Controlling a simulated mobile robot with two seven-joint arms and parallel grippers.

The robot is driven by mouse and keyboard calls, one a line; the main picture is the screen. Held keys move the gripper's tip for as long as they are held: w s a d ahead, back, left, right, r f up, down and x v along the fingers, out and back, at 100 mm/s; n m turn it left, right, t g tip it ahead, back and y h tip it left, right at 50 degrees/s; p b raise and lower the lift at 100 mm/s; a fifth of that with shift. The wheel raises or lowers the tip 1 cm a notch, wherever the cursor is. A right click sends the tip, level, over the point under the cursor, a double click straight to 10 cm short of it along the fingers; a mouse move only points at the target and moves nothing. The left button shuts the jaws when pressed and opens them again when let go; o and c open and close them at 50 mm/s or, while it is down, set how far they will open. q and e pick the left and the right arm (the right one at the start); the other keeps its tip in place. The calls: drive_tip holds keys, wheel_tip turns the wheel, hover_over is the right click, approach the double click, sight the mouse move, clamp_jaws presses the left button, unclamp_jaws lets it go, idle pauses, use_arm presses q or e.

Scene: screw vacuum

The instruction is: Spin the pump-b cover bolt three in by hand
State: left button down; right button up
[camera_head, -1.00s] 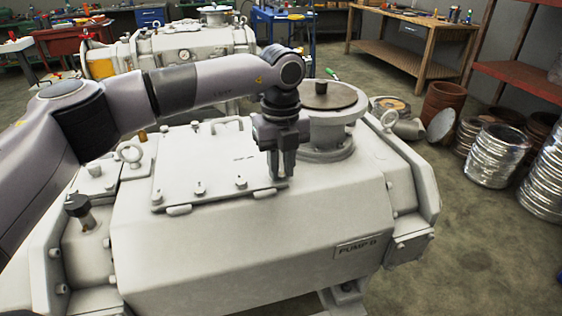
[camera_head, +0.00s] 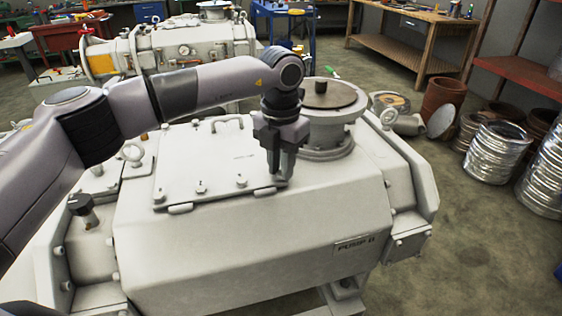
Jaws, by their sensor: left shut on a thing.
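The grey pump (camera_head: 230,235) with a "PUMP B" plate (camera_head: 354,246) stands in front of me. A flat cover (camera_head: 205,165) with a handle lies on its top. Bolts show along its front edge: a left one (camera_head: 159,196), a middle one (camera_head: 201,188) and one further right (camera_head: 241,181). My left gripper (camera_head: 279,176) points down at the cover's front right corner. It is shut on a cover bolt there, which its fingers almost wholly hide. How deep that bolt sits cannot be seen. My right gripper is not in view.
A round flanged port (camera_head: 328,116) rises just right of my left gripper. Lifting eyes stand at the left (camera_head: 132,153) and right (camera_head: 389,117) of the pump. Metal rolls (camera_head: 494,150) stand on the floor at right. Another pump (camera_head: 170,45) is behind.

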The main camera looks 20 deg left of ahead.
use_arm(q)
drive_tip(key=m, duration=0.3)
drive_tip(key=shift+w+r+m, duration=0.1)
drive_tip(key=shift+r+m, duration=0.1)
drive_tip(key=shift+m, duration=0.2)
drive_tip(key=m, duration=0.3)
drive_tip(key=shift+m, duration=0.3)
drive_tip(key=m, duration=0.3)
drive_tip(key=shift+m+p, duration=0.3)
drive_tip(key=m, duration=0.3)
drive_tip(key=shift+r+m, duration=0.1)
drive_tip(key=shift+m, duration=0.2)
drive_tip(key=m, duration=0.3)
drive_tip(key=shift+m, duration=0.3)
drive_tip(key=m, duration=0.3)
drive_tip(key=shift+m, duration=0.4)
drive_tip(key=m, duration=0.3)
drive_tip(key=shift+m, duration=2.1)
